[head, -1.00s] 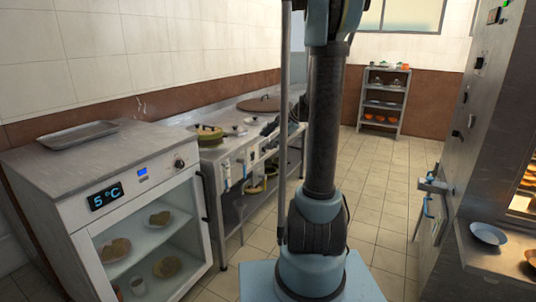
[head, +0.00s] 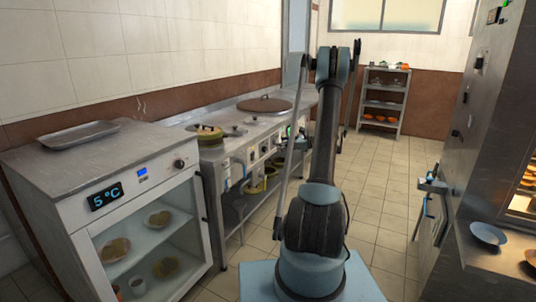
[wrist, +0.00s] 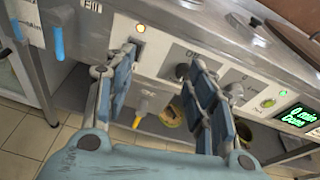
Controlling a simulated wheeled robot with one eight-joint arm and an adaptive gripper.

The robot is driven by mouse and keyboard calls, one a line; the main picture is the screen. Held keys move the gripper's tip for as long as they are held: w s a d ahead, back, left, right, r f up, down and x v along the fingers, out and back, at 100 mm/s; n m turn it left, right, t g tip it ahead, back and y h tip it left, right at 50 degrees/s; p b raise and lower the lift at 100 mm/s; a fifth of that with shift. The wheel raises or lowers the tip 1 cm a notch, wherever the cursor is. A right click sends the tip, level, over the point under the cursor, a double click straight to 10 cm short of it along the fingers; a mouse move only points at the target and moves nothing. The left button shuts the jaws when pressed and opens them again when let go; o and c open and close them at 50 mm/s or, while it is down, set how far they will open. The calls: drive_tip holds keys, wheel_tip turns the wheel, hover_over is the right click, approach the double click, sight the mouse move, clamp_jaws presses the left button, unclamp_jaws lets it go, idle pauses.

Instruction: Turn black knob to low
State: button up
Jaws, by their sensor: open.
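The steel cooker (head: 236,150) stands along the left wall, with knobs on its front. The wrist view shows its front panel (wrist: 160,50) close up. A dark knob (wrist: 182,71) sits on a pale plate between my fingers' line of sight, partly beside the right finger. A second knob (wrist: 236,91) is right of that finger. I cannot read their settings. My gripper (wrist: 163,60) is open and empty, its blue-padded fingers spread in front of the panel; contact with it cannot be told. In the head view it is small beside the cooker front.
A blue handle (wrist: 57,42) is at left. A glass-door fridge (head: 130,215) stands nearer. The tiled floor (head: 385,200) is clear to the right.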

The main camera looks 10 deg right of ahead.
sight(266, 150)
drive_tip(key=w+d+f+m+t+y, duration=0.25)
drive_tip(key=d+f+m, duration=0.35)
drive_tip(key=f, duration=0.4)
drive_tip(key=shift+n+h, duration=0.45)
drive_tip(key=shift+n, duration=0.15)
drive_tip(key=x, duration=1.7)
drive_tip(key=shift+w+d+r, duration=0.2)
drive_tip(key=shift+w+d, duration=0.05)
drive_tip(key=shift+w, duration=0.2)
drive_tip(key=c, duration=1.1)
